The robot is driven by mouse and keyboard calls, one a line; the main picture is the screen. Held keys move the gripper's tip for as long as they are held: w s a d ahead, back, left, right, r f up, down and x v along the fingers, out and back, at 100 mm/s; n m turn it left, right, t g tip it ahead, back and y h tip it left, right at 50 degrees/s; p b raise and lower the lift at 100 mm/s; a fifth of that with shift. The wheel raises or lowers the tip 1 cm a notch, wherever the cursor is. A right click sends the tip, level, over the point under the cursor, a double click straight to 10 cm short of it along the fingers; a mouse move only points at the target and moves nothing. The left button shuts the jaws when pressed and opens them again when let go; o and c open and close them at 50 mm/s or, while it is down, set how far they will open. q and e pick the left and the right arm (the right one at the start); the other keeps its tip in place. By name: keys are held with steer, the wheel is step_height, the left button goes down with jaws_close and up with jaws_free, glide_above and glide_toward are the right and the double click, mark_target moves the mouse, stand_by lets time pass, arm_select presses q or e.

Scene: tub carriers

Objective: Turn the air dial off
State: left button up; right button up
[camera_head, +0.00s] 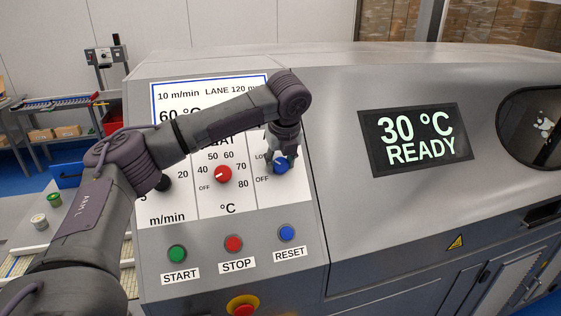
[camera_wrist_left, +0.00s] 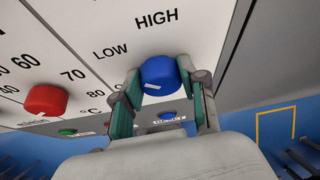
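The blue air dial (camera_head: 281,166) sits on the right of the white control panel (camera_head: 222,205), with LOW and OFF lettered at its left in the head view. Its white mark seems to point left and slightly down, near OFF. In the wrist view the blue dial (camera_wrist_left: 160,73) shows its mark at the lower left edge; LOW and HIGH are lettered above and OFF is hidden. My left gripper (camera_head: 281,158) reaches down over the dial. Its fingers (camera_wrist_left: 160,85) stand against both sides of the dial, closed on it. My right gripper is not in view.
A red heat dial (camera_head: 223,174) is left of the blue one, and a black dial (camera_head: 163,183) further left. START (camera_head: 177,253), STOP (camera_head: 233,243) and RESET (camera_head: 287,233) buttons lie below. A screen (camera_head: 416,139) reads 30 °C READY.

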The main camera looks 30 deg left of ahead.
arm_select(q)
steer(key=shift+c, duration=0.9)
steer(key=n, duration=0.1)
steer(key=n+t, duration=0.1)
steer(key=n, duration=0.1)
steer(key=n+t+h, duration=0.1)
steer(key=n, duration=0.1)
steer(key=shift+s+a+f, duration=0.1)
steer(key=shift+s+f, duration=0.05)
steer(key=shift+s, duration=0.1)
steer(key=n+t, duration=0.1)
steer(key=n, duration=0.1)
steer(key=n+t+b, duration=0.1)
steer(key=n, duration=0.2)
steer(key=shift+s+t, duration=0.15)
steer(key=shift+t, duration=0.25)
steer(key=o, duration=1.1)
steer(key=shift+o, duration=0.2)
